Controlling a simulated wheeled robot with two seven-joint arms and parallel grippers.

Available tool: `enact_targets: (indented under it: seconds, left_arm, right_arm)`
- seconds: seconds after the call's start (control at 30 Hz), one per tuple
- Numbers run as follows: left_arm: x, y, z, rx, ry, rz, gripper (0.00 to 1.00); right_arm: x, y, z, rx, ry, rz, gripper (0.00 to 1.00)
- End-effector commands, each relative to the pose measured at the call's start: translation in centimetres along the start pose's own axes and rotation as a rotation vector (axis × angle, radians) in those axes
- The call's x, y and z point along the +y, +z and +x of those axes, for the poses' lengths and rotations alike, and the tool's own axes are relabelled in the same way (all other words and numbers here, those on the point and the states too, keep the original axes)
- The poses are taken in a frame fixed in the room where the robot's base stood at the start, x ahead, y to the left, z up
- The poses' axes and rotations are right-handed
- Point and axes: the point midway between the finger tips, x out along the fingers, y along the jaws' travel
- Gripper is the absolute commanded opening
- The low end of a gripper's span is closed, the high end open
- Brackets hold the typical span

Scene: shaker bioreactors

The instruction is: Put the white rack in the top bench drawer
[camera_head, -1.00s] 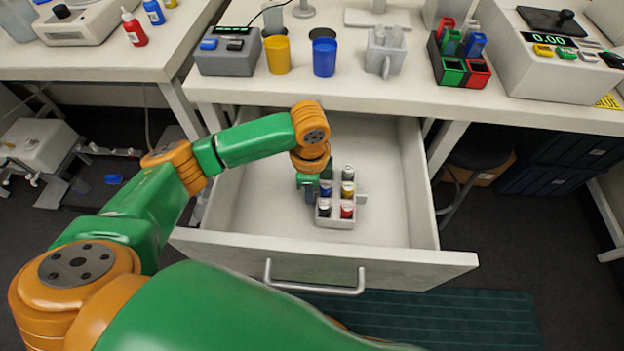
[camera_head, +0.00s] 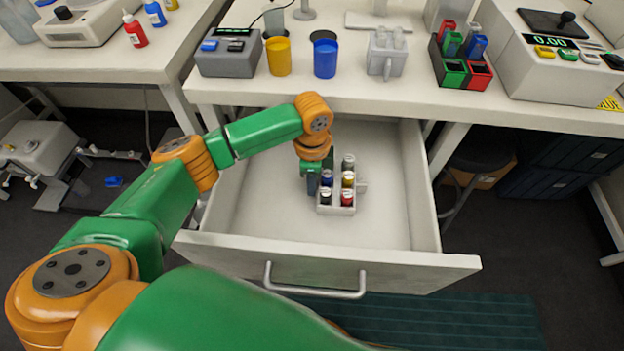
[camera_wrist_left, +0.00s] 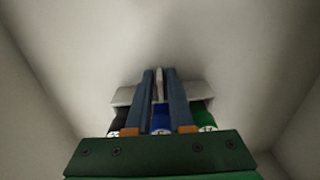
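The white rack (camera_head: 338,210) is inside the open top bench drawer (camera_head: 250,215), around its middle, and holds several vials with coloured caps. My left gripper (camera_head: 313,185) reaches down at the rack's left side. In the left wrist view, its two blue fingers (camera_wrist_left: 160,75) are close together with a thin white tab of the rack (camera_wrist_left: 196,92) between them, so it looks shut on the rack. I cannot tell whether the rack's underside touches the drawer floor. The fingertips are partly hidden in the head view. My right gripper is not in view.
The drawer floor is clear around the rack, and the drawer front with its handle (camera_head: 316,293) stands nearest me. The bench above carries a yellow cup (camera_head: 278,57), a blue cup (camera_head: 325,58), a white tube holder (camera_head: 385,58) and a coloured tube rack (camera_head: 462,60).

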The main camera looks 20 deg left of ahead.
Motion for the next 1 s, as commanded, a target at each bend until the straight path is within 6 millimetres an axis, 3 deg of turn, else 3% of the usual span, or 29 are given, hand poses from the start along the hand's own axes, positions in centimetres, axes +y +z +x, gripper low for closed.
enact_targets:
  seconds: [0.37,0.73,0.83,1.0]
  left_arm:
    - [0.0,0.0,-0.4,0.001,-0.002,0.000,0.37]
    - [-0.1,-0.1,-9.8,0.003,-0.003,0.000,0.37]
    - [-0.1,-0.1,-11.4,0.002,-0.002,-0.001,0.37]
    - [0.0,0.0,-12.3,0.002,0.000,-0.001,0.37]
  right_arm:
    - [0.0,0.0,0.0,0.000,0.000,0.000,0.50]
    - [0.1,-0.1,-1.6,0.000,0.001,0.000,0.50]
    - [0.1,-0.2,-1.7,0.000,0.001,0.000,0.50]
    - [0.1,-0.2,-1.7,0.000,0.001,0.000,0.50]
